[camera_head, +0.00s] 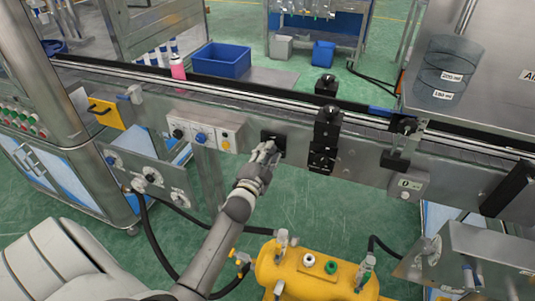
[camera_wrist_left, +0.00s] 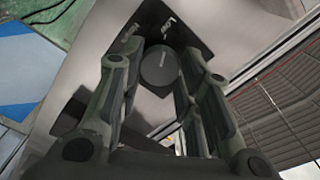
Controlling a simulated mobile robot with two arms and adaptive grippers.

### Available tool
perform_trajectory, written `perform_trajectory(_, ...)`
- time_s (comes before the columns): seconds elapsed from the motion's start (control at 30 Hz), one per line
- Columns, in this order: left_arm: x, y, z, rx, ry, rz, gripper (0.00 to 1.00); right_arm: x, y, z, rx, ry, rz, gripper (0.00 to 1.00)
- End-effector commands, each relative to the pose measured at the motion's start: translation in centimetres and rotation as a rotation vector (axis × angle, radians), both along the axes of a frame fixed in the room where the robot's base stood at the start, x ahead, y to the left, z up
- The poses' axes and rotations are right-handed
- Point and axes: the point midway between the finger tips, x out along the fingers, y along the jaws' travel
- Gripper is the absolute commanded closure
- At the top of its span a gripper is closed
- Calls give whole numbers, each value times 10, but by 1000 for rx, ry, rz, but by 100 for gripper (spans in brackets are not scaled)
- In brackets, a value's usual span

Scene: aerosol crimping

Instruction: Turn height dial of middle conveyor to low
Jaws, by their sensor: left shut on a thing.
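The height dial of the middle conveyor is a round dark knob (camera_wrist_left: 157,66) on a black label plate, seen in the left wrist view. The plate (camera_head: 273,138) shows in the head view on the conveyor's metal side. White lettering at the plate's upper edge reads "Low", with another word beside it that looks like "High". My left gripper (camera_head: 266,152) reaches up to the plate from the front. In the left wrist view its two fingers (camera_wrist_left: 150,80) stand either side of the knob, shut on it. Which mark the knob points to I cannot tell. My right gripper is not in view.
The conveyor rail (camera_head: 215,91) runs across the view. Left of the dial is a panel with coloured knobs (camera_head: 203,134); to its right stand black clamp blocks (camera_head: 325,135). A yellow tank with valves (camera_head: 315,268) stands below right.

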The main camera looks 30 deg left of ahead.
Motion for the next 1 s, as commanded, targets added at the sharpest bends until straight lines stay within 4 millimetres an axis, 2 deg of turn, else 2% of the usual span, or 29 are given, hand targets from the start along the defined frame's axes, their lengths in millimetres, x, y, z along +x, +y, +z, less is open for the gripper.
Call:
perform_trajectory(0.3, 0, -1, -1, -1, 1, -1, 92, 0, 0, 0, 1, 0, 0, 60)
perform_trajectory(0.33, 0, -1, -1, -1, 1, -1, 64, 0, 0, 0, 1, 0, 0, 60)
perform_trajectory(0.5, 0, -1, -1, 0, 2, -1, 46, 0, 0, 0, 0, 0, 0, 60)
perform_trajectory(0.83, -2, -1, 0, 0, 1, -1, 46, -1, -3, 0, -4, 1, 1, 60)
perform_trajectory(1.0, -17, -4, -1, 0, 2, 0, 46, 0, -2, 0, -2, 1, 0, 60)
